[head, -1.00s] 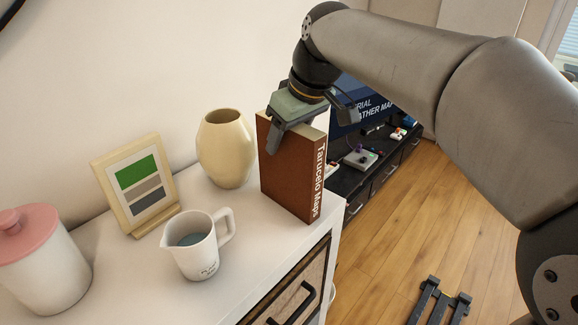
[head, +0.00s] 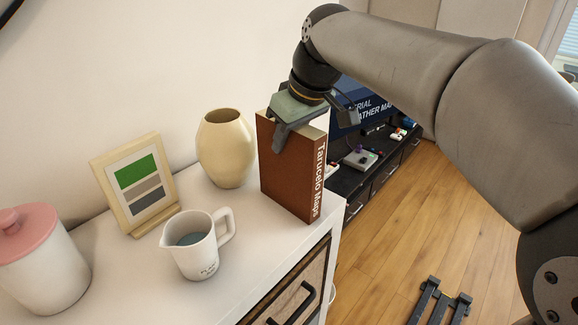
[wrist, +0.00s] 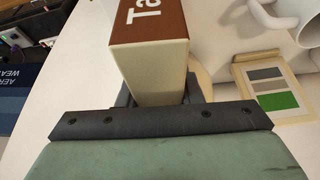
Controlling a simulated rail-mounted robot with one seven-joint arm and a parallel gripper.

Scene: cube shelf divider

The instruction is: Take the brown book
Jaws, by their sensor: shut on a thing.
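The brown book (head: 289,168) stands upright near the right end of the white cabinet top, its spine reading "Tarucelo Maps". My gripper (head: 301,135) is above it, pointing down, with its fingers shut on the upper part of the book. In the wrist view the book (wrist: 150,65) sits between the fingers of my gripper (wrist: 150,98), its pale top edge and part of the brown spine showing. The far finger is mostly hidden. I cannot tell whether the book's bottom touches the cabinet top.
A cream vase (head: 226,150) stands just left of the book. A white mug (head: 197,250), a picture frame (head: 134,180) and a pink-lidded jar (head: 40,265) stand further left. A dark low unit (head: 375,160) with small items is behind at right. The cabinet's front strip is clear.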

